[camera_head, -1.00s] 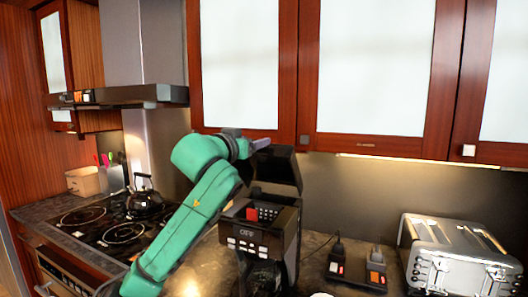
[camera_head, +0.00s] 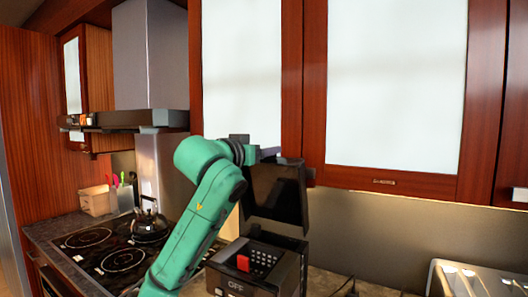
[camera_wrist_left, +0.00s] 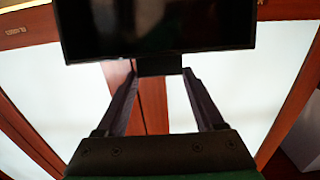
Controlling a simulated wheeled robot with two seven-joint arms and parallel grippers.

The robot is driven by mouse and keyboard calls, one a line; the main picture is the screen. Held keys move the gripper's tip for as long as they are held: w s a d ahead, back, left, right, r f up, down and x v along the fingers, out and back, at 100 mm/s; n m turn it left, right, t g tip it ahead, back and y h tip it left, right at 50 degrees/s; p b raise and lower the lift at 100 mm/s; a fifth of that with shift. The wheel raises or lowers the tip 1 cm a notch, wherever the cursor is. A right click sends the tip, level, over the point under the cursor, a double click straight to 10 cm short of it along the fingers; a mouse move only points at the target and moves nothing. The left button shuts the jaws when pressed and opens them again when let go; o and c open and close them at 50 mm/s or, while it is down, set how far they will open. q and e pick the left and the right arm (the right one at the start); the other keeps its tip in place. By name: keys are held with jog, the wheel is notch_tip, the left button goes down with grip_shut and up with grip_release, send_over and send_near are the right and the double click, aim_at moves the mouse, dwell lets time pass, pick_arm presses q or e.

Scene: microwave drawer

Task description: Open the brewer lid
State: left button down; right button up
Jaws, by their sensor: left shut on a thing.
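The black coffee brewer (camera_head: 245,279) stands on the counter with a red part and a perforated top showing under its raised lid. The lid (camera_head: 276,195) stands up steeply at the back of the brewer, apart from the body's front. My left gripper (camera_head: 268,154) is at the lid's upper edge, its arm coming up from the lower left. In the left wrist view the lid (camera_wrist_left: 155,25) is a dark panel, and the gripper's fingers close on its small dark edge tab (camera_wrist_left: 160,65). The fingertip contact is partly hidden. My right gripper is not in view.
Wooden cabinets with white panels (camera_head: 395,85) hang just behind and above the lid. A stove with a black kettle (camera_head: 150,226) is at left under a range hood (camera_head: 130,121). A metal toaster (camera_head: 475,279) is at the lower right.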

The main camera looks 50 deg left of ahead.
pick_arm(q)
jog(key=shift+s+r, duration=0.15)
jog(key=shift+r, duration=0.2)
grip_release()
jog(key=shift+s, duration=0.1)
jog(key=b+v, duration=0.6)
jog(key=v, duration=0.9)
jog(key=shift+d+f, duration=0.1)
